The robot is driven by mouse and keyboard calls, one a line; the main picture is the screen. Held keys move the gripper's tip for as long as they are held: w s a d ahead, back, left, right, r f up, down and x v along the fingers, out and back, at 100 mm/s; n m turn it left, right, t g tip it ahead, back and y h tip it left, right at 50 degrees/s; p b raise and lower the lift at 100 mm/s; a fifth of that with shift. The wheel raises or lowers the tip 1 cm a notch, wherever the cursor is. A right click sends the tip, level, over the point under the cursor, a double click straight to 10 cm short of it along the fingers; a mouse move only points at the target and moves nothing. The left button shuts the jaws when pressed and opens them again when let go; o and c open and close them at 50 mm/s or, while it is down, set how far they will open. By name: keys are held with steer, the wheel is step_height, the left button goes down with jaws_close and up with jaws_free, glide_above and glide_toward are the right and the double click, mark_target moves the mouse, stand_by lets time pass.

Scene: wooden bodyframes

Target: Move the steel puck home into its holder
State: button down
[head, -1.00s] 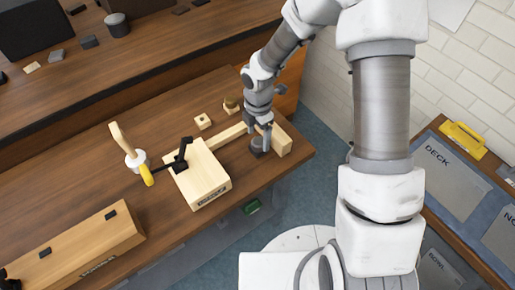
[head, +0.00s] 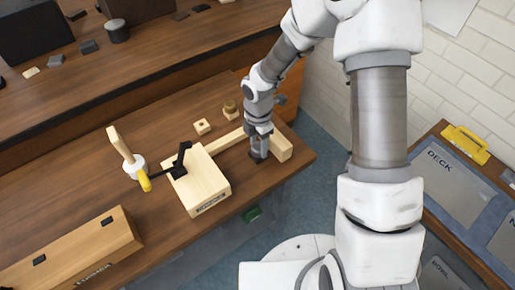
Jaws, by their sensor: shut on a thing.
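My gripper (head: 258,156) points down at the right end of the wooden bench, in front of a long pale wooden bar. It is shut on a dark grey piece that I take to be the steel puck. The fingers hide most of the puck, and I cannot tell whether it touches the bench. A small pale block with a dark hole (head: 202,127) lies left of the gripper. A brownish round piece on a pale base (head: 230,110) stands behind the bar. I cannot tell which of these, if either, is the holder.
A large pale wooden block (head: 205,190) with a black clamp (head: 181,161) stands left of the gripper, joined to the bar (head: 281,148). The bench's right edge is close.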

mark_target(258, 145)
steer(key=shift+r+p, duration=0.7)
stand_by(0.5)
steer(key=shift+r+p, duration=1.3)
steer(key=shift+r, duration=0.15)
steer(key=shift+w, duration=0.1)
stand_by(0.5)
